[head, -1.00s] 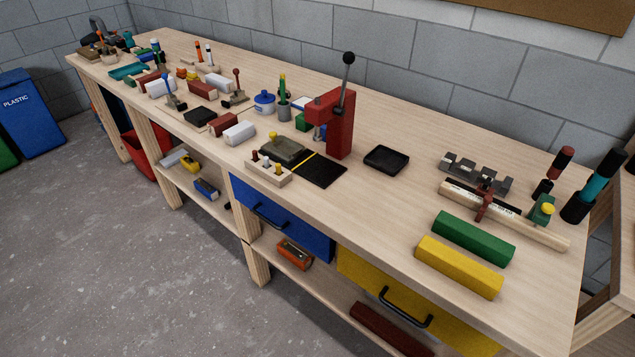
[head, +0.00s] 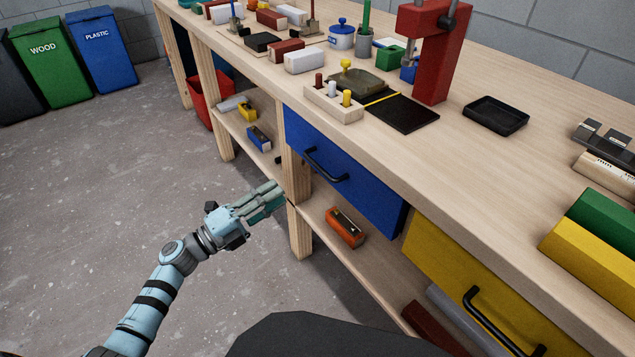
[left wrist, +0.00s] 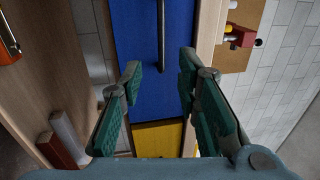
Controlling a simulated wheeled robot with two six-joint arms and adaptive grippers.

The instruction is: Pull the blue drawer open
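The blue drawer (head: 368,199) sits under the bench top, its front flush with the bench, so it looks closed. Its black bar handle (head: 325,165) is on the front. My left gripper (head: 276,196) is in front of the bench, left of and below the handle, apart from it. In the left wrist view the blue drawer (left wrist: 142,72) and its handle (left wrist: 161,38) lie ahead, and the spread fingers of my left gripper (left wrist: 160,72) have nothing between them. My right gripper is not in view.
A yellow drawer (head: 440,262) with a black handle is to the right. A bench leg (head: 298,225) and a lower shelf with an orange item (head: 345,228) are below. The bench top (head: 470,150) carries several tools. The floor (head: 120,180) at left is clear.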

